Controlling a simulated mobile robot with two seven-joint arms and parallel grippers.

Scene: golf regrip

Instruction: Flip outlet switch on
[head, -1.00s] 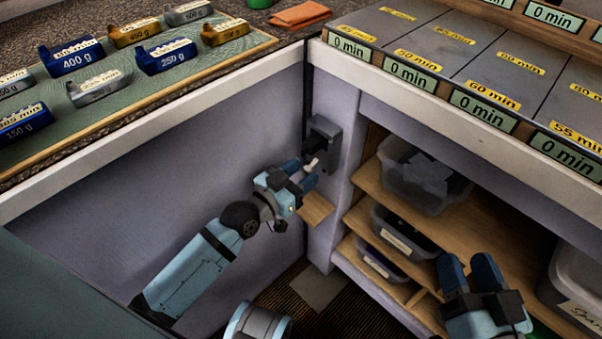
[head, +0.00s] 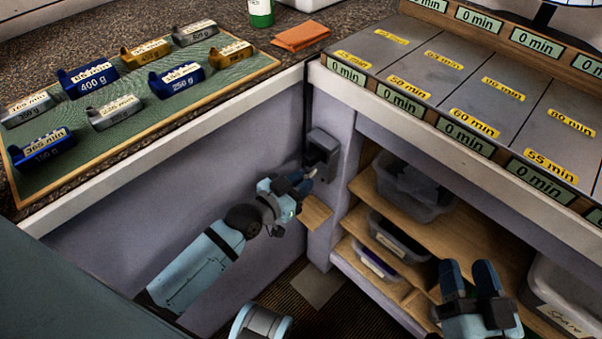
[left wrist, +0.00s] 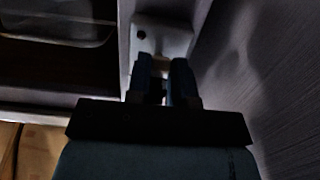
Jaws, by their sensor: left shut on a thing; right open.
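The dark grey outlet box (head: 322,148) is mounted on the wall near the inner corner, below the counter. In the left wrist view its pale face (left wrist: 162,38) with a dark round spot lies just beyond my fingertips. My left gripper (head: 308,180) is at the lower front of the box. It is shut on a small pale thing (head: 312,172) that shows only as a tip; I cannot tell if this is the switch. The fingers also show in the left wrist view (left wrist: 163,78). My right gripper (head: 470,272) is open and empty in front of the shelves, at the lower right.
A wooden ledge (head: 316,211) juts out just under my left gripper. Shelves to the right hold clear bins (head: 412,186). The counter above carries labelled weights on a green mat (head: 140,130), an orange cloth (head: 300,36) and grey panels with minute labels (head: 440,72).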

